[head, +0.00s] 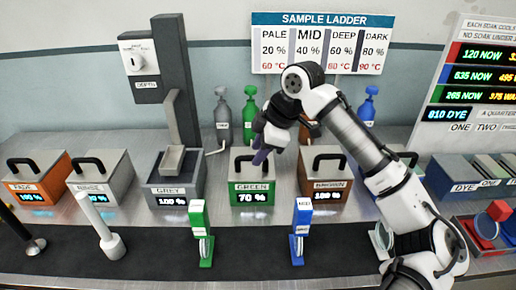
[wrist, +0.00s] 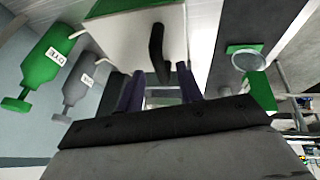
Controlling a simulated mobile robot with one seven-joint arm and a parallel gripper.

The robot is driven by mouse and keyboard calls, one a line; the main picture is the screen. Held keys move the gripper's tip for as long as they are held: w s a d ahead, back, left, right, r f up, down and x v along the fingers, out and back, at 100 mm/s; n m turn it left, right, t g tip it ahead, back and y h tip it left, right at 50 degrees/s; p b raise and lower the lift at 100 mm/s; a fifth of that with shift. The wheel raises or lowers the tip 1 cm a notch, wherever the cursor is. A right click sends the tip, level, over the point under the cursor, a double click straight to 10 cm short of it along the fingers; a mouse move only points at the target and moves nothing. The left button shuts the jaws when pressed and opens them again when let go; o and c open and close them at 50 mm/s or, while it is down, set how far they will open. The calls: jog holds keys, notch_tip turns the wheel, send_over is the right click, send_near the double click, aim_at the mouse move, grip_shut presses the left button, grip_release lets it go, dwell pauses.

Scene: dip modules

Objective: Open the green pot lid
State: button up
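The green pot (head: 252,195) is a grey box with a green front, a "GREEN" label and a 70 % display, in the middle of the row. Its grey lid (head: 238,160) is on, with a black arched handle. My gripper (head: 260,156) is over the lid beside the handle. In the wrist view the pot lid (wrist: 118,32) is ahead, and its black handle (wrist: 157,45) stands beyond my fingertips, in line with the gap between them. The two dark purple fingers (wrist: 158,88) are apart with nothing between them. Contact with the handle cannot be told.
Green (head: 201,235) and blue (head: 300,230) stands with lenses are in front on the dark mat (head: 250,262). Several bottles (head: 250,115) stand behind.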

jog(key=shift+a+f, duration=0.2)
jog(key=shift+f, duration=0.2)
jog(key=shift+c, duration=0.2)
grip_shut()
jog(key=shift+w+r, duration=0.1)
